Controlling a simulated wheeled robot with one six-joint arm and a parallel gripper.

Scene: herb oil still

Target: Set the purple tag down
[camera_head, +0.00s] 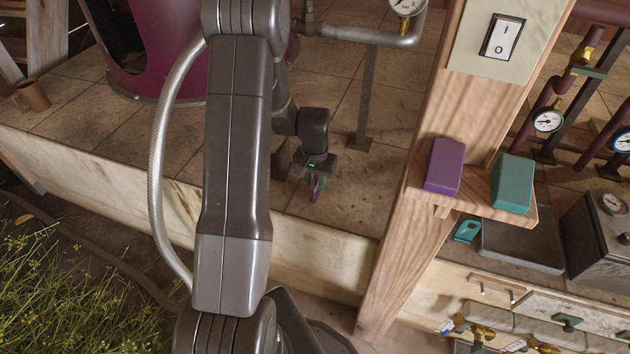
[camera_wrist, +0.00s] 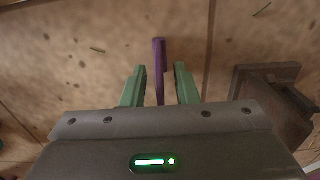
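The purple tag (camera_wrist: 158,70) shows as a thin strip, edge-on, between the fingers in the wrist view. My gripper (camera_wrist: 160,82) has its two green fingers spread, with a gap on each side of the tag. The tag also shows in the head view (camera_head: 314,188), just below my gripper (camera_head: 317,175), low over the tiled floor of the platform. I cannot tell whether the tag rests on the tiles or leans on something. Its lower face is hidden.
A purple block (camera_head: 444,167) and a teal block (camera_head: 513,184) sit on a wooden post's shelf. A teal tag (camera_head: 467,231) lies by a grey tray (camera_head: 522,246). A metal pipe stand (camera_head: 366,95) rises behind my gripper. Bare tiles lie around it.

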